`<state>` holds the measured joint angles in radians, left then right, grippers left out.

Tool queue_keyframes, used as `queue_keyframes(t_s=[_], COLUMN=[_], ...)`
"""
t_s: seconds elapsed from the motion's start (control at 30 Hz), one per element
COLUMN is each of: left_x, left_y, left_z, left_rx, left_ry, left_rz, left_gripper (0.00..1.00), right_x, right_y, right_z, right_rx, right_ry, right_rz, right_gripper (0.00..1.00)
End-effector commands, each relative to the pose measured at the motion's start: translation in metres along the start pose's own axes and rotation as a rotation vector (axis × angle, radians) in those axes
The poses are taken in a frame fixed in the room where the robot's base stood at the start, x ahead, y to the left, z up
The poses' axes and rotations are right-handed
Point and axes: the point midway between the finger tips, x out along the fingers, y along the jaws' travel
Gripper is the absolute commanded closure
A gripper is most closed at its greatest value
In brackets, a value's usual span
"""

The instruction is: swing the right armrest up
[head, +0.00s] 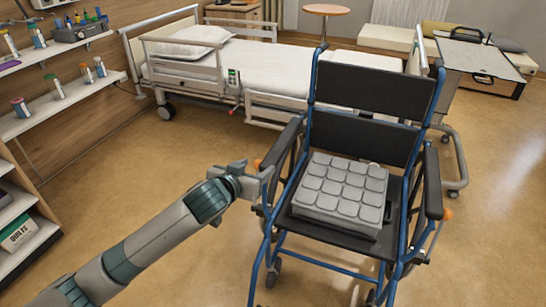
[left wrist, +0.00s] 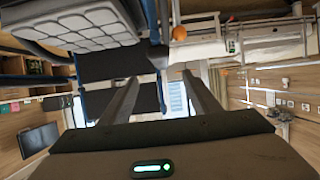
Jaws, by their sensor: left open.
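The blue-framed wheelchair (head: 372,135) faces me. Its armrest on the picture's left (head: 282,143) is a dark pad lying level, and so is the armrest on the picture's right (head: 433,185). My left gripper (head: 266,172) is open and empty, close to the front end of the picture-left armrest. I cannot tell whether it touches the pad. In the left wrist view the open fingers (left wrist: 162,80) have nothing gripped between them, with the dark backrest (left wrist: 118,62) beyond. My right gripper is not in view.
A grey padded cushion (head: 342,190) sits on the seat. An orange knob (head: 257,164) is beside my left gripper; another orange knob (head: 448,213) is on the far side. A bed (head: 270,72) stands behind, shelves (head: 62,104) at left. Floor at front right is clear.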

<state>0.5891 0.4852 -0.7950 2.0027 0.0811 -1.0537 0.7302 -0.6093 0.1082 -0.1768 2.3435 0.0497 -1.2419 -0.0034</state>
Motion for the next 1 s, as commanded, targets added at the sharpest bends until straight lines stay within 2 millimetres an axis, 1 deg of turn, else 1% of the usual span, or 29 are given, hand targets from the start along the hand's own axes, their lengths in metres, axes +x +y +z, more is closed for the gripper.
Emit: queue_keyframes(t_s=[0.03,0.2,0.6,0.8,1.0], left_x=[0.009,0.037,0.102,0.127,0.14], left_y=[0.0,0.0,0.0,0.0,0.0], left_z=[0.001,0.001,0.001,0.001,0.001], left_rx=[0.0,0.001,0.002,0.002,0.001], left_ry=[-0.001,-0.001,-0.001,-0.001,-0.001], left_rz=[-0.001,-0.001,-0.001,-0.001,-0.001], left_gripper=[0.44,0.44,0.44,0.44,0.44], right_x=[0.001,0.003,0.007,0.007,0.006], right_y=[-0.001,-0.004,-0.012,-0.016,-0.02], right_z=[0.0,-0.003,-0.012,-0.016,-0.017], right_rx=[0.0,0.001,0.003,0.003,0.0], right_ry=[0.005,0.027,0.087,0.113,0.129], right_rz=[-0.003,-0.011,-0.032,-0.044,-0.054], right_gripper=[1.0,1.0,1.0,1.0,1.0])
